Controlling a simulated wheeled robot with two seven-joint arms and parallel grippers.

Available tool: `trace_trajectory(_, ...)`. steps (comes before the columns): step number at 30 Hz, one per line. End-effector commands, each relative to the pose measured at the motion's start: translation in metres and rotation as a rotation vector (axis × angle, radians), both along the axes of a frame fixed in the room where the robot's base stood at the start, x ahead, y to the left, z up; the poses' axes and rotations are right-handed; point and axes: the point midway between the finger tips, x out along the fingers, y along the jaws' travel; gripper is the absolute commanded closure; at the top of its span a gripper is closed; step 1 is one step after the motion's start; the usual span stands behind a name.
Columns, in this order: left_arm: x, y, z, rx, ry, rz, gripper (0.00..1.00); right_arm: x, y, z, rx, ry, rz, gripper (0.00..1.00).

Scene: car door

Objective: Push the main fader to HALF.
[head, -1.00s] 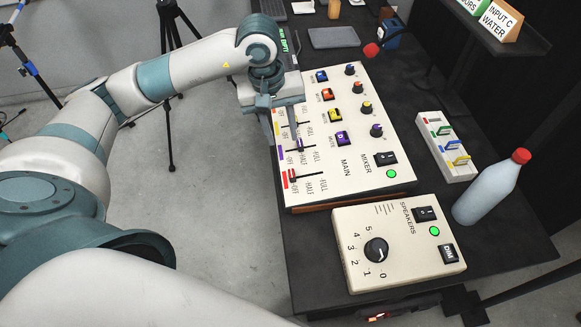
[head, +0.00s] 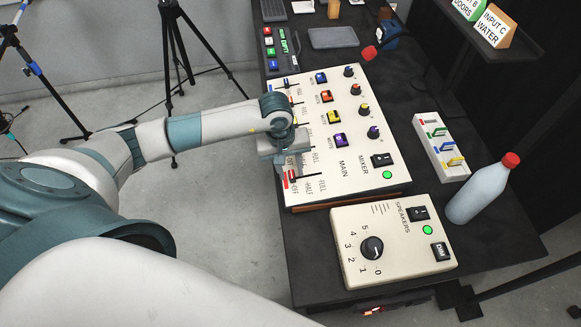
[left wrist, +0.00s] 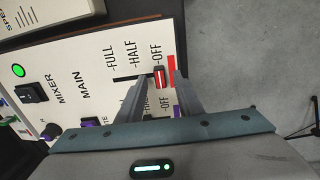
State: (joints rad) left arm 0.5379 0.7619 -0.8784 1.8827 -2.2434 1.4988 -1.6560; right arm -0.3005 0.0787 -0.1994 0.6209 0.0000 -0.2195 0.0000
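The main fader (head: 293,174) is a red-capped slider at the near left corner of the cream mixer panel (head: 350,190). In the left wrist view the main fader (left wrist: 160,76) sits at the OFF mark, with its slot running left past HALF towards FULL. My left gripper (head: 287,163) is over the panel's left edge at this fader. In the left wrist view the left gripper (left wrist: 159,92) is open, its two fingers apart with the red cap showing between their tips. I cannot tell whether a finger touches it. My right gripper is not in view.
The speaker box (head: 405,265) with its dial stands in front of the mixer. A white bottle (head: 476,190) and a small white slider box (head: 441,148) stand to the right. Other faders and coloured buttons lie behind the main fader.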

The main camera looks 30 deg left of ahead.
Motion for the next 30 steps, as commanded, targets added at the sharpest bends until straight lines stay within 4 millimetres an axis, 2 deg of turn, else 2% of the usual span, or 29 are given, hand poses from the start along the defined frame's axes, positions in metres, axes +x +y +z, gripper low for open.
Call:
trace_trajectory(11,0.0,0.0,-0.006,0.001,0.0,-0.001,0.67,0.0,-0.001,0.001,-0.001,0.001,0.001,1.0)
trace_trajectory(12,0.0,0.0,-0.006,0.001,0.0,-0.001,0.7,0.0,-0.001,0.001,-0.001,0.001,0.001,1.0)
trace_trajectory(16,0.0,0.0,-0.005,0.001,0.0,-0.001,1.0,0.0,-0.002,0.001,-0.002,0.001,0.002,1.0)
trace_trajectory(23,0.002,-0.002,-0.006,0.0,0.0,-0.001,1.0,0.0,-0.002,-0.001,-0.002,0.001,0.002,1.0)
trace_trajectory(30,0.018,-0.022,-0.005,-0.003,-0.003,-0.001,1.0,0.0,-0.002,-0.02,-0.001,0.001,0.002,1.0)
